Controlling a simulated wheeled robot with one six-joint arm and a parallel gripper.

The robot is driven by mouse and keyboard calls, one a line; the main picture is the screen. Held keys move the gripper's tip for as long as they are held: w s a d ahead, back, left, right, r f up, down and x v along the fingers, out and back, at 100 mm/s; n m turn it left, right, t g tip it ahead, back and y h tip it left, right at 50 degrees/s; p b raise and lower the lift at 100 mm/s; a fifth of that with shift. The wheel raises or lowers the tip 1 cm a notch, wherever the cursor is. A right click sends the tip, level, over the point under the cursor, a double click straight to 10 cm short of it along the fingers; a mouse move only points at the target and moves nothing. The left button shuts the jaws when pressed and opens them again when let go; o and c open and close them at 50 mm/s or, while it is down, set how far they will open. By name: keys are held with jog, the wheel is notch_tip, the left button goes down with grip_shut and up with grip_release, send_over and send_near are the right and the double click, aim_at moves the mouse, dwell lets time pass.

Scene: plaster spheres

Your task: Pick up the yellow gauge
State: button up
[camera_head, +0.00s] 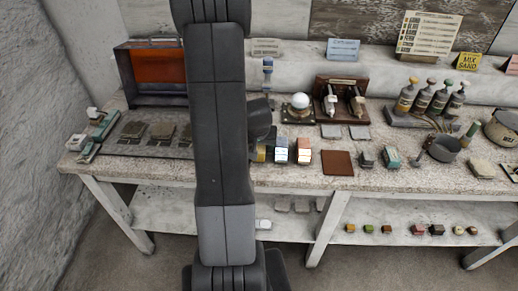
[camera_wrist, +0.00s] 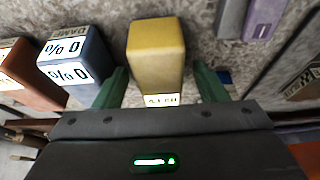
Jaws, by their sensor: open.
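The yellow gauge (camera_wrist: 155,50) is a yellow block with a white label on its near end, in the middle of the wrist view. My gripper (camera_wrist: 162,84) is open, with one green finger on each side of the yellow gauge. I cannot tell whether either finger touches it. In the head view the yellow gauge (camera_head: 261,153) shows only as a sliver beside my arm, which hides the rest of it and my gripper's fingers.
A blue block (camera_wrist: 78,62) marked 0% stands close beside the left finger, with a red-brown block (camera_wrist: 22,75) beyond it. Purple-grey pieces (camera_wrist: 262,18) lie at upper right. In the head view, a white ball on a stand (camera_head: 300,102) and a brown square (camera_head: 337,163) are nearby.

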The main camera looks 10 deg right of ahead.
jog(key=shift+f+b, duration=0.3)
jog(key=shift+b, duration=0.15)
dwell(0.5)
jog(key=c, duration=1.3)
jog(key=shift+o, duration=0.2)
jog(key=shift+r+p, duration=0.45)
jog(key=shift+p, duration=0.15)
notch_tip(320, 180, up, 10)
jog(key=shift+f, duration=0.15)
jog(key=o, duration=0.5)
jog(key=shift+c, duration=1)
